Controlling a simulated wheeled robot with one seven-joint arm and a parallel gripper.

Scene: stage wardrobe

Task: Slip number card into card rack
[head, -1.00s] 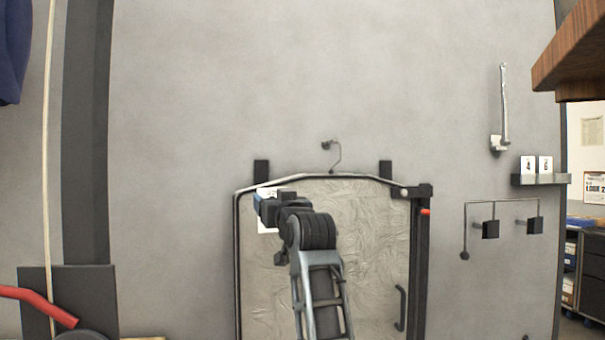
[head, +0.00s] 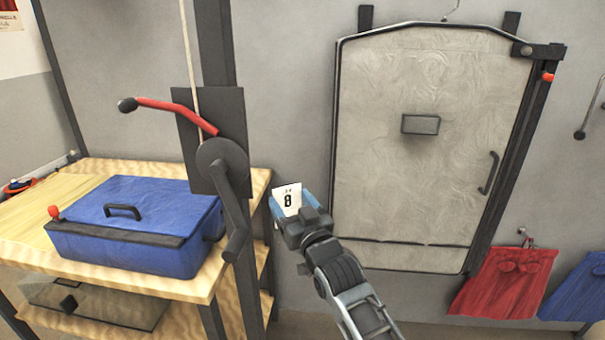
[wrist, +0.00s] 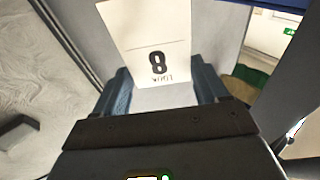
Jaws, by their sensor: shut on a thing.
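My gripper (head: 292,213) is shut on the white number card (head: 287,198), which carries a black 8. In the head view they are in front of the grey wall, between the wooden table and the pale door. In the wrist view the card (wrist: 150,32) stands up from between the two blue-grey fingers of my gripper (wrist: 165,92), its printed face towards the camera. The card rack is not in view now.
A blue lidded box (head: 140,228) sits on the wooden table (head: 225,268). A red-handled crank (head: 175,108) on a dark post stands beside it. A grey block (head: 420,124) juts from the pale door (head: 430,190). Red cloth (head: 505,282) and blue cloth (head: 580,290) hang at lower right.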

